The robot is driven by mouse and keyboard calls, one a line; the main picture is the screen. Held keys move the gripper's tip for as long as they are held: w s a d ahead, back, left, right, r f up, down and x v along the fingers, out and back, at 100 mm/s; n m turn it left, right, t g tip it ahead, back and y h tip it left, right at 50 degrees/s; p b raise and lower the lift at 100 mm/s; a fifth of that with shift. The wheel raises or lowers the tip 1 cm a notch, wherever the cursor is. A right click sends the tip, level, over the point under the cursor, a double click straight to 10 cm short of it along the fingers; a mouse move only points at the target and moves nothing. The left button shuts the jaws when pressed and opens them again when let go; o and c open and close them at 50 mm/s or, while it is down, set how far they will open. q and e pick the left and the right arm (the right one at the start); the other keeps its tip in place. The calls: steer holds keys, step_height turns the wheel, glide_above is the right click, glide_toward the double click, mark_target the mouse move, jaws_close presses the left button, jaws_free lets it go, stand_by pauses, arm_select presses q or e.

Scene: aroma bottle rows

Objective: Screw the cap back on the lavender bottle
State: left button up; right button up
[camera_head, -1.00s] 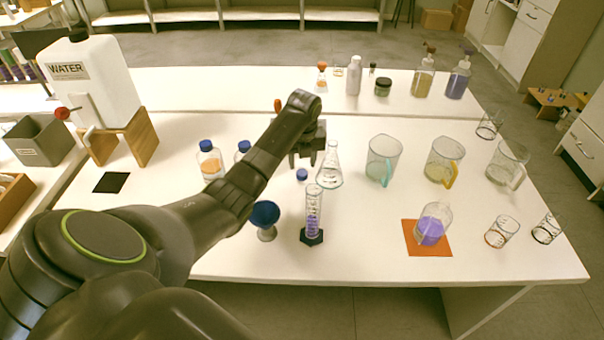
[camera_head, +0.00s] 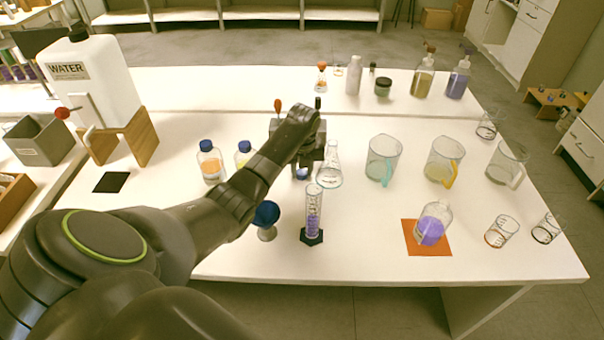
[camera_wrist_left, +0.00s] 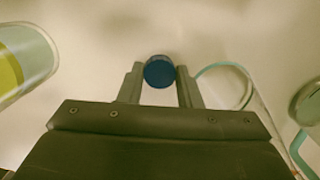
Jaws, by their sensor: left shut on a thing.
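The lavender bottle (camera_head: 430,231) is a clear bottle with purple liquid and no cap on it. It stands on an orange mat (camera_head: 412,246) at the right front of the table. My left gripper (camera_head: 305,172) is low over the table, left of the conical flask. It is shut on a blue cap (camera_wrist_left: 159,71), which sits between the two fingers in the left wrist view. The cap also shows in part below the gripper in the head view (camera_head: 302,175). My right gripper is not in view.
A conical flask (camera_head: 330,172) stands close right of the gripper. A graduated cylinder (camera_head: 313,215) and a blue-bowled item (camera_head: 266,215) stand in front. Blue-capped orange (camera_head: 210,165) and yellow bottles stand left. Beakers (camera_head: 383,160) stand behind the mat; table between cylinder and mat is clear.

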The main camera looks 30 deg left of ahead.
mark_target(303, 173)
arm_select(q)
step_height(303, 173, up, 10)
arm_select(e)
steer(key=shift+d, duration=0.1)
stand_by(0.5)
arm_select(q)
steer(key=shift+d+f, duration=0.1)
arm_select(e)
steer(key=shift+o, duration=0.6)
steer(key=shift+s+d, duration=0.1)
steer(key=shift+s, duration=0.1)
